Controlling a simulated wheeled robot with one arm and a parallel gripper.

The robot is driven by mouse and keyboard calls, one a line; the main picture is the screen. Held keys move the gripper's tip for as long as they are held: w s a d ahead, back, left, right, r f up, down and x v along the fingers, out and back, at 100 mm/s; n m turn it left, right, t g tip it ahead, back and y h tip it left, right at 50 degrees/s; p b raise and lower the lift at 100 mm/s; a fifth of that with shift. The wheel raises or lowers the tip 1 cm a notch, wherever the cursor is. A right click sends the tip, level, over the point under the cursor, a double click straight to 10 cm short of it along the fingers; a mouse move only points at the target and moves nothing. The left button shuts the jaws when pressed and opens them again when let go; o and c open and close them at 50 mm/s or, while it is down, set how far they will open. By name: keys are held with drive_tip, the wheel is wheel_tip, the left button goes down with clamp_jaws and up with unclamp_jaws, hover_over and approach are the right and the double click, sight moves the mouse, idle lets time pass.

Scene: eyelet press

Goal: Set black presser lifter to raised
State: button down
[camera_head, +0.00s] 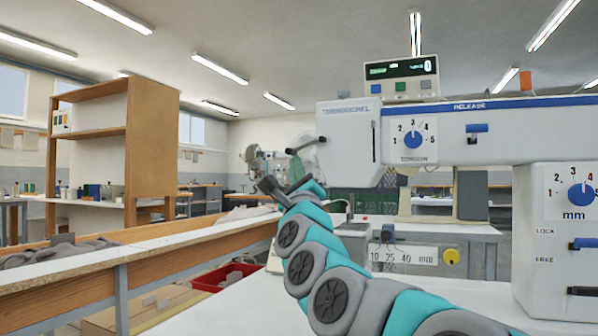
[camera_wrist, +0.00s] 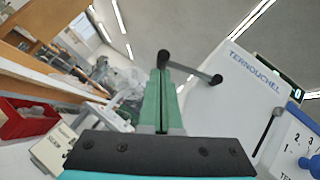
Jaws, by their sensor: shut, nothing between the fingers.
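The black presser lifter (camera_head: 303,144) is a short lever on the left end of the white machine head (camera_head: 345,140). In the head view it slopes down to the left from its pivot to a round knob. In the wrist view the lifter (camera_wrist: 190,68) runs from its pivot on the white housing to the knob at upper left. My gripper (camera_head: 296,160) points up beneath the knob in the head view. In the wrist view its green fingers (camera_wrist: 160,72) are together and empty, tips just at the knob. I cannot tell whether they touch it.
The machine head carries a blue dial (camera_head: 413,140), a slotted slider (camera_head: 374,142) and a blue release lever (camera_head: 477,128). A display box (camera_head: 401,78) stands on top. A red bin (camera_head: 222,276) is at lower left. Open air lies left of the lifter.

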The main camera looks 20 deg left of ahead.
drive_tip(key=shift+a+r+m+t+h+b, duration=0.2)
drive_tip(key=shift+m+t+h, duration=0.15)
drive_tip(key=shift+m, duration=0.15)
drive_tip(key=shift+a+r+m+t+h+b, duration=0.1)
drive_tip(key=shift+m+t+h+b, duration=0.2)
drive_tip(key=shift+m, duration=0.2)
drive_tip(key=m+h, duration=0.1)
drive_tip(key=m, duration=0.1)
drive_tip(key=a+r+m+t+h+b, duration=0.1)
drive_tip(key=m+h, duration=0.1)
drive_tip(key=m+t+h, duration=0.1)
drive_tip(key=m+h, duration=0.1)
drive_tip(key=shift+a+r, duration=0.15)
drive_tip(key=shift+w+a+r+m+t+h, duration=0.1)
drive_tip(key=shift+r+m+h, duration=0.3)
drive_tip(key=shift+m+h, duration=0.95)
drive_tip(key=shift+s+a+r+m+t+h, duration=0.15)
drive_tip(key=shift+r+m+h, duration=0.25)
drive_tip(key=shift+m+h, duration=0.95)
drive_tip(key=shift+w+r+m+t+h, duration=0.15)
drive_tip(key=shift+r+m+h, duration=0.25)
drive_tip(key=shift+m+h, duration=0.95)
drive_tip(key=shift+r+m+h, duration=0.1)
drive_tip(key=shift+m+h, duration=0.3)
drive_tip(key=shift+m, duration=0.05)
drive_tip(key=d+b+v, duration=0.1)
drive_tip(key=v, duration=0.6)
drive_tip(key=shift+s+a+f+b, duration=0.25)
drive_tip(key=shift+s+a+b, duration=0.1)
drive_tip(key=shift+a, duration=0.2)
